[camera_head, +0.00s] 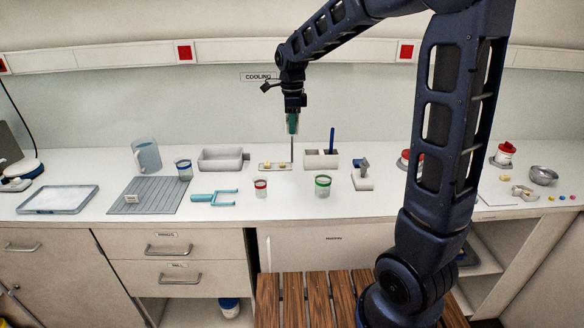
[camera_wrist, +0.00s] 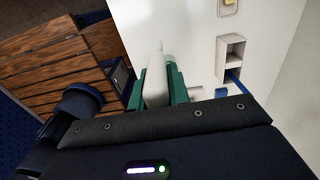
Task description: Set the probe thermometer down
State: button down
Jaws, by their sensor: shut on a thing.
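My gripper (camera_head: 292,124) hangs fingers down over the back middle of the counter. It is shut on the probe thermometer (camera_head: 292,147), whose thin stem points straight down. The stem's lower end is close to the right end of a small pale tray with yellow pieces (camera_head: 263,166); I cannot tell whether it touches anything. In the wrist view the thermometer's pale body (camera_wrist: 154,62) sits between the green fingers (camera_wrist: 156,88). The fingers hide part of the body.
Right of the stem stands a white compartment holder (camera_head: 313,161) with a blue stick (camera_head: 332,138). A grey bin (camera_head: 220,160) is left. Red-banded (camera_head: 260,187) and green-banded (camera_head: 323,186) jars stand in front. Some counter between the tray and these jars is bare.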

aim_at(292, 163)
notch_tip(292, 163, down, 14)
jog(key=shift+f, duration=0.1)
dwell(0.5)
jog(key=c, duration=1.3)
grip_release()
jog(key=shift+f, duration=0.1)
